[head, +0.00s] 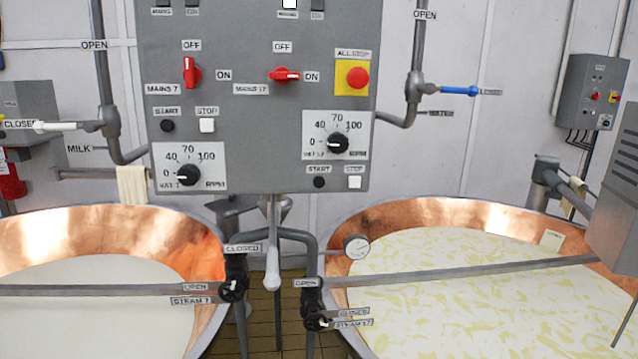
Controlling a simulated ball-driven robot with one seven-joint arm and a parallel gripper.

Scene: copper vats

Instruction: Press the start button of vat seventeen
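The grey control panel (255,120) hangs in the upper middle. Its right half bears the controls marked 17. The black START button (319,182) sits low on that half, under the speed dial (338,143) whose mark points to about 0. The white STOP button (355,182) is just right of it. The red MAINS 17 switch (284,75) lies level, towards ON. Vat seventeen (440,214), a copper vat with yellowish-white contents, stands at the right. My gripper is not in view.
The red ALL STOP button (357,78) is above the dial. The left half has the MAINS 7 switch (191,72), upright towards OFF, and another START button (167,126). A pale-handled lever (272,270) hangs below the panel. A grey box (614,190) juts in at right.

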